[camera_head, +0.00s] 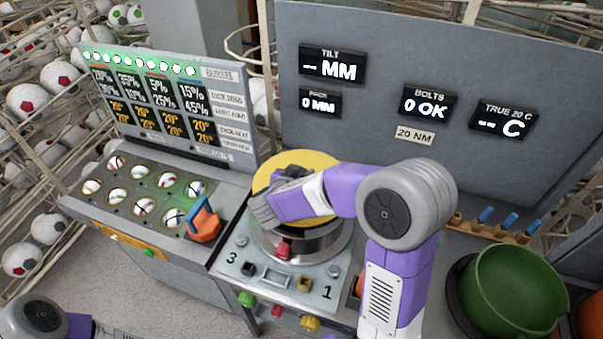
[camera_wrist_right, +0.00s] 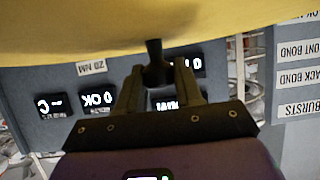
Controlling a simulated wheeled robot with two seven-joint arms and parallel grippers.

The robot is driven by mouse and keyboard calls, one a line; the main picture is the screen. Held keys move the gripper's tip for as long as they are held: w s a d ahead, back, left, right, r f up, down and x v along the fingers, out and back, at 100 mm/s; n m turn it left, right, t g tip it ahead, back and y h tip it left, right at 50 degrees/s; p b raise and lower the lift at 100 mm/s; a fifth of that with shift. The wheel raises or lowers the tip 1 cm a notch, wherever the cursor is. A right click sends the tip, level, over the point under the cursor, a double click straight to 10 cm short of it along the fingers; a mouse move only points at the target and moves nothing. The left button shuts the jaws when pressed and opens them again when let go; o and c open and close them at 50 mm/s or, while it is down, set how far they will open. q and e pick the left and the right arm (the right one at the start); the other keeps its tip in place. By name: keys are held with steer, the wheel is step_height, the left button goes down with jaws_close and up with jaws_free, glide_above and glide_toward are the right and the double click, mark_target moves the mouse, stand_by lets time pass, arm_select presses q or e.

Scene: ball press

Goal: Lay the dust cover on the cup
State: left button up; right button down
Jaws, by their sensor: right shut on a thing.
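The dust cover (camera_head: 322,161) is a round yellow disc with a dark knob. My right gripper (camera_head: 291,173) is over it, partly hidden by my purple wrist. In the right wrist view the cover (camera_wrist_right: 150,25) fills the top edge, and my right gripper (camera_wrist_right: 155,72) is shut on its black knob. The cup (camera_head: 300,248) is a silver round rim on the grey press top, below the cover in the head view. The cover and my arm hide its inside and far rim. I cannot tell whether cover and cup touch. My left gripper is out of view.
A grey panel with displays (camera_head: 370,90) stands behind the cup. An orange-and-blue lever (camera_head: 203,222) and a tray of small balls (camera_head: 140,190) are to the left. A green bowl (camera_head: 515,290) and a rack of blue-handled tools (camera_head: 485,228) are to the right.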

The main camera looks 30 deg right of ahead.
steer(key=shift+f+b, duration=0.4)
steer(key=shift+f, duration=0.45)
steer(key=c, duration=0.7)
jaws_free()
steer(key=shift+o, duration=0.2)
steer(key=p+v, duration=0.1)
steer(key=v, duration=0.6)
steer(key=shift+s+a+r, duration=0.15)
steer(key=shift+s+a, duration=0.05)
